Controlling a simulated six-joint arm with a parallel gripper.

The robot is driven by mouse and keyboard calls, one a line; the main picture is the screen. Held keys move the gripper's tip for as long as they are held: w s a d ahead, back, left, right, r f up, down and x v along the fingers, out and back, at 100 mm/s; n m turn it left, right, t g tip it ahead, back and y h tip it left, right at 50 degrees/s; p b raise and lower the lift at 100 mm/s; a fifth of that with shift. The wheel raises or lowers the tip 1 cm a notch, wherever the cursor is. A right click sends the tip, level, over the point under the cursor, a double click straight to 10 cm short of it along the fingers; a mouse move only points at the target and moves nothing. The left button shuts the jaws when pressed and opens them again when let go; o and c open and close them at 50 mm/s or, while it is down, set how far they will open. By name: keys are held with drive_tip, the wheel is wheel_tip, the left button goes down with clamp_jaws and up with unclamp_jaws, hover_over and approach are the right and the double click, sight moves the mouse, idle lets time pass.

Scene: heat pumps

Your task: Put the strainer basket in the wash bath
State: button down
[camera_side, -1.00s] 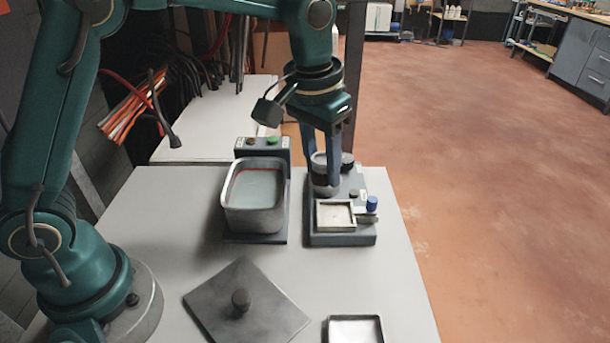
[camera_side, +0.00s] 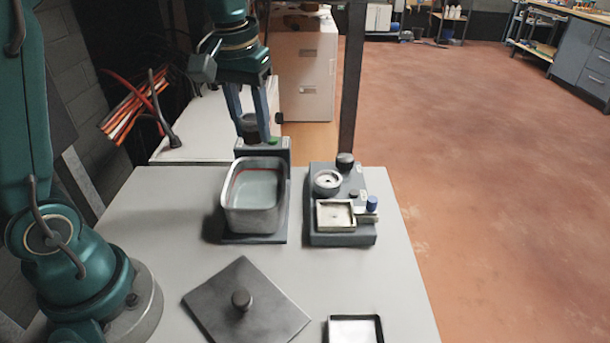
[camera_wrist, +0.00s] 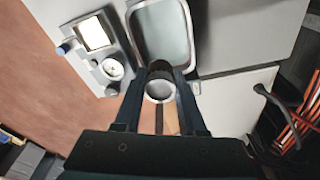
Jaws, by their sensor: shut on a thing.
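My gripper (camera_side: 249,135) is shut on the strainer basket (camera_side: 249,124), a small dark round cup. It holds the basket up behind the wash bath, in front of the bath's control box. In the wrist view the basket (camera_wrist: 160,90) sits between the two fingers, with its round opening visible. The wash bath (camera_side: 254,222) is an open grey metal tank with liquid and a red line inside. It also shows in the wrist view (camera_wrist: 193,60), just beyond the fingertips. The basket appears apart from the bath's rim.
Right of the bath is a dark fixture (camera_side: 341,239) with a round seat (camera_side: 327,181), a square tray (camera_side: 335,214) and a blue knob (camera_side: 372,203). A square lid (camera_side: 262,297) with a knob lies in front. A small tray (camera_side: 354,330) is at the front edge. Cables (camera_side: 135,113) hang at left.

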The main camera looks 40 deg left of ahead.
drive_tip(key=f, duration=1.2)
drive_tip(key=shift+s+a, duration=0.1)
drive_tip(key=shift+a, duration=0.1)
drive_tip(key=shift+f, duration=0.15)
drive_tip(key=shift+c, duration=2)
unclamp_jaws()
drive_tip(key=shift+s+d+r, duration=0.1)
drive_tip(key=shift+s+r, duration=0.1)
drive_tip(key=shift+r, duration=1.1)
drive_tip(key=shift+s+d+r, duration=0.1)
drive_tip(key=shift+s+r, duration=0.05)
drive_tip(key=shift+r, duration=1.1)
